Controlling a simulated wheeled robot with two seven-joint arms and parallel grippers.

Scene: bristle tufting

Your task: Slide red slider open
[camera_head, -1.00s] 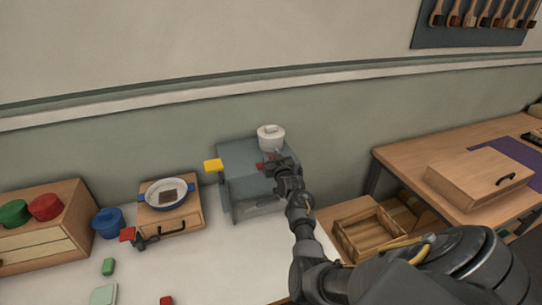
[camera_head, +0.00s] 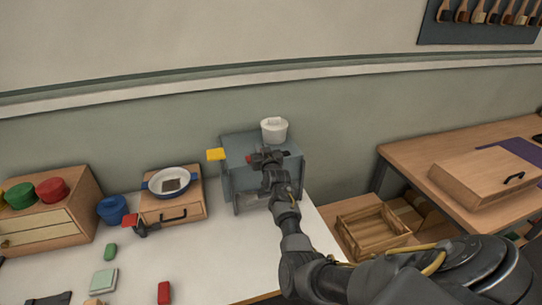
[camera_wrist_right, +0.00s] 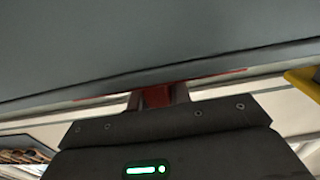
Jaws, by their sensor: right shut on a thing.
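The red slider (camera_head: 251,158) sits on the front of a grey box (camera_head: 242,180) on the white table. My right gripper (camera_head: 262,158) is at the box's upper front, shut on the slider. In the right wrist view, the red slider (camera_wrist_right: 157,96) shows between my right gripper's two fingers (camera_wrist_right: 157,98), with the grey box face above. A thin red strip runs along the box on either side of the fingers. The fingers hide part of the slider in the head view.
A yellow tab (camera_head: 216,154) sticks out at the box's left, and a white pot (camera_head: 274,130) stands on top. A wooden drawer unit (camera_head: 172,208) with a blue-rimmed pan (camera_head: 170,181) stands left. An open wooden crate (camera_head: 373,232) is right of the table.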

